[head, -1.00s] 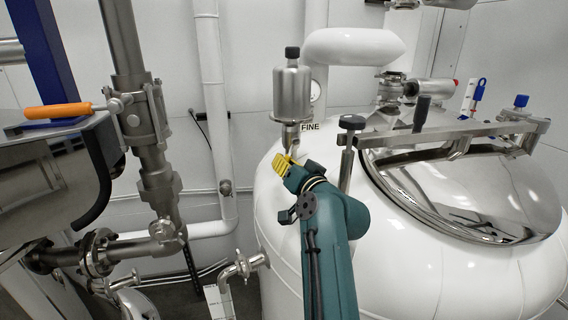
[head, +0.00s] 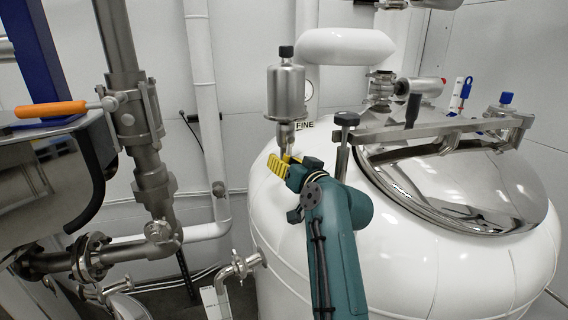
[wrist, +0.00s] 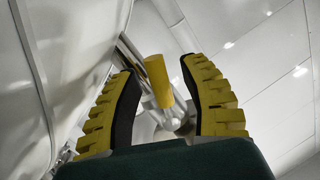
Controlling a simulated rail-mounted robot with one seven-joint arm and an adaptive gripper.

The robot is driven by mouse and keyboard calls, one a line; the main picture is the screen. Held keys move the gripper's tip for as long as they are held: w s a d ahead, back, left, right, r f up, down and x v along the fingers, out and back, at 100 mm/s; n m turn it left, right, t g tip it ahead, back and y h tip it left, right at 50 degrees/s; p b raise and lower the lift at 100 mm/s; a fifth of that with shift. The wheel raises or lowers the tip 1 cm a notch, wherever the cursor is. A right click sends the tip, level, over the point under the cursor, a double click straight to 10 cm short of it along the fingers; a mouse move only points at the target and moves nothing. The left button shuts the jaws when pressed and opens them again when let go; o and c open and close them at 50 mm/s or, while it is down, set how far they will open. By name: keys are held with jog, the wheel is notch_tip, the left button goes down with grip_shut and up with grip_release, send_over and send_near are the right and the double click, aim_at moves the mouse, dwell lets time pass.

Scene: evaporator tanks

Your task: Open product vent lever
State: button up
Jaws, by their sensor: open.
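A lever with a yellow grip (wrist: 158,82) shows in the wrist view, on a metal stem and valve body. My gripper (wrist: 159,66) is open, with its ribbed yellow fingers on either side of the grip. Gaps show between grip and fingers, so it is not clamped. In the head view my gripper (head: 277,166) is at the tank's upper left, just below the silver canister (head: 286,92). The yellow lever cannot be told apart from my yellow fingers there. No label names the lever.
The white tank (head: 430,270) has a shiny domed lid (head: 460,185) with a metal clamp bar (head: 440,130) and a black knob (head: 346,119) close to my arm. At left, an orange-handled lever (head: 50,109) sits on a vertical pipe valve (head: 135,112).

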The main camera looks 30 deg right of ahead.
jog(key=shift+s, duration=0.1)
jog(key=s, duration=1.2)
jog(key=shift+r, duration=0.35)
